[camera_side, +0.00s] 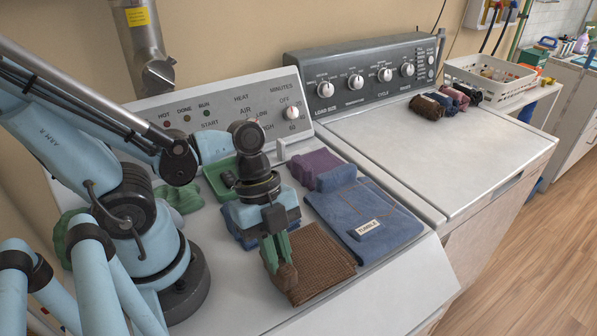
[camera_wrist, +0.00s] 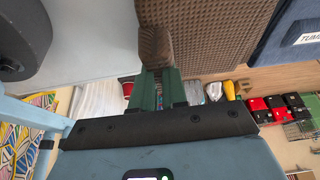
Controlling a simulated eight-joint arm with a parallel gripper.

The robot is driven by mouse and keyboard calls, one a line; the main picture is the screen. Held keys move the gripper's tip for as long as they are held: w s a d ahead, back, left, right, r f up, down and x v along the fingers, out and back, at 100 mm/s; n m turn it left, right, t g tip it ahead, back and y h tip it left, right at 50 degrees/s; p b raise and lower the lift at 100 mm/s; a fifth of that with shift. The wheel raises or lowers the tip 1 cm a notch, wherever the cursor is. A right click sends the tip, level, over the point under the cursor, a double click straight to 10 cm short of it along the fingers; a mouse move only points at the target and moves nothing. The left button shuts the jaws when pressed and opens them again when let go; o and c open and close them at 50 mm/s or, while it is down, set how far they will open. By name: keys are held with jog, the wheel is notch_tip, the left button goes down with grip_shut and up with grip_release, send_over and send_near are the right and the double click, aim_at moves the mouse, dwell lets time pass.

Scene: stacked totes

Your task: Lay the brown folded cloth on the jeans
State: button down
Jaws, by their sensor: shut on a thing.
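The brown folded cloth (camera_side: 318,256) has a waffle weave and lies flat at the front of the white dryer top, left of and close to the jeans. It also shows in the wrist view (camera_wrist: 215,35). My gripper (camera_side: 278,262), with green fingers, is shut on the cloth's left edge, where a bunched brown fold shows at the fingertips. The same grip shows in the wrist view (camera_wrist: 156,68). The jeans (camera_side: 372,216) are a flat blue folded stack with a white TUMBLE label; their corner shows in the wrist view (camera_wrist: 285,38). I cannot tell whether the cloth is lifted.
A purple cloth (camera_side: 313,163) lies behind the jeans.

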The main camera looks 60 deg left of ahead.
jog(key=shift+r, duration=4.15)
jog(key=w+a+r+n+t+y, duration=0.2)
jog(key=w+a+n, duration=0.2)
jog(key=w+n, duration=0.3)
jog(key=w+a+r+n+t+y, duration=0.2)
jog(key=w+a+n, duration=0.3)
jog(key=w+n, duration=0.3)
jog(key=shift+w+r+n+t, duration=0.25)
jog(key=shift+r+n, duration=0.6)
jog(key=shift+n, duration=0.65)
jog(key=shift+s, duration=0.1)
